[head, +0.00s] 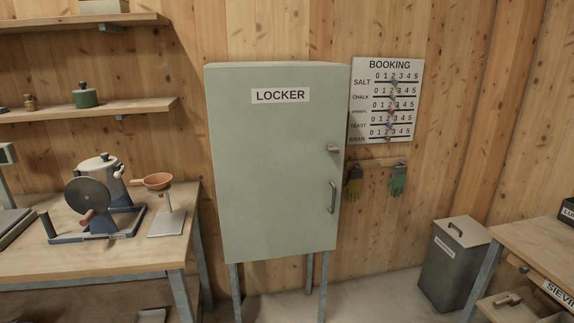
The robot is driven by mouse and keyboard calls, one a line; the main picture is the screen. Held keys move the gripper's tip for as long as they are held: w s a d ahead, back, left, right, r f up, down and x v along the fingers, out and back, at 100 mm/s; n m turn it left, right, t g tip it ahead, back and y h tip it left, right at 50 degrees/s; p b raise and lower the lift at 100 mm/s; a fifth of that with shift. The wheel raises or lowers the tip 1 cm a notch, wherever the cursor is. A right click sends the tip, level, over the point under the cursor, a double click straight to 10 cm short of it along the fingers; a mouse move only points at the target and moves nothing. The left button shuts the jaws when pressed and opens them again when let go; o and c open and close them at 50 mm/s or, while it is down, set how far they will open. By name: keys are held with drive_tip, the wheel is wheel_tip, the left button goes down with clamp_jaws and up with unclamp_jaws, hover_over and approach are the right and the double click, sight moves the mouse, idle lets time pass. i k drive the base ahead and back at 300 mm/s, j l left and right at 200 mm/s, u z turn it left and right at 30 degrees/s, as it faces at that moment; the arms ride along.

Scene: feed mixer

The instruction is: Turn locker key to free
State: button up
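The locker (265,170) is a pale green cabinet on legs against the wooden wall, labelled LOCKER, with its door shut. A small metal key or knob (334,148) sticks out near the right edge of the door, seemingly lying sideways. It is too small to read any mark beside it. A vertical bar handle (332,197) is below it on the door. My gripper is not in view, and nothing touches the locker.
A workbench (105,255) with a mill and an orange bowl on a stand is at left. A booking board (386,100) and hanging gloves (398,180) are right of the locker. A grey bin (452,268) and another bench (535,250) stand at right. Floor before the locker looks clear.

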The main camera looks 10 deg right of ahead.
sight(331, 148)
drive_tip(key=i+j+z, duration=0.15)
drive_tip(key=i, duration=0.7)
drive_tip(key=i+l+u, duration=0.1)
drive_tip(key=i+l, duration=0.2)
drive_tip(key=i, duration=0.15)
